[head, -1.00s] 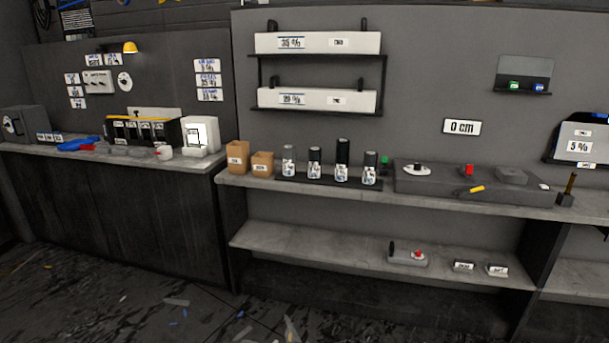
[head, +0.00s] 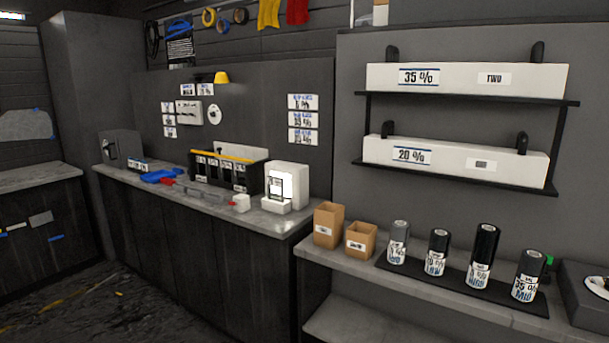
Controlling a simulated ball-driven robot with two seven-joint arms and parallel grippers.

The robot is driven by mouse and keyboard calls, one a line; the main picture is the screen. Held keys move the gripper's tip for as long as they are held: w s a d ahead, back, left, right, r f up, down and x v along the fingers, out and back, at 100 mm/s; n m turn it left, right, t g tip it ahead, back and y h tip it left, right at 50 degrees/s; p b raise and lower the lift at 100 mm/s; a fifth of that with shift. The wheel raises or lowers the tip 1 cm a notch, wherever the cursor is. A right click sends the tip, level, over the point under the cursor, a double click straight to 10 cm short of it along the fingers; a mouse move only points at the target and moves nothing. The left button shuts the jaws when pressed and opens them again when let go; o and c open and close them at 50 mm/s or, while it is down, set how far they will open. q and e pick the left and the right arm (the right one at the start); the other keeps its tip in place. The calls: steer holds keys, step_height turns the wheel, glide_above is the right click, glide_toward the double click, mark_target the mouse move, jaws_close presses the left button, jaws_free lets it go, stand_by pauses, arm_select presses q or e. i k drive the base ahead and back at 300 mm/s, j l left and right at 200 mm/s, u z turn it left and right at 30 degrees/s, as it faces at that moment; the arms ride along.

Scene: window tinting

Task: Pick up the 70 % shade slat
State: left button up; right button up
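No slat marked 70 % can be read in the head view. A black holder (head: 226,172) with a yellow top edge stands on the left counter, with several small white-labelled compartments or pieces in its front. The labels are too small to read, so I cannot tell whether the 70 % shade slat is among them. Neither of my grippers shows in the view.
The left counter (head: 270,217) also bears a white device (head: 287,184), a blue tool (head: 160,176) and a grey box (head: 121,147). Cardboard boxes (head: 328,224) and several labelled rolls (head: 484,256) stand on the right bench. Open floor (head: 110,300) lies left.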

mark_target(275, 184)
steer(key=i+j, duration=0.2)
steer(key=i, duration=0.25)
steer(key=i+j, duration=0.2)
steer(key=i, duration=0.3)
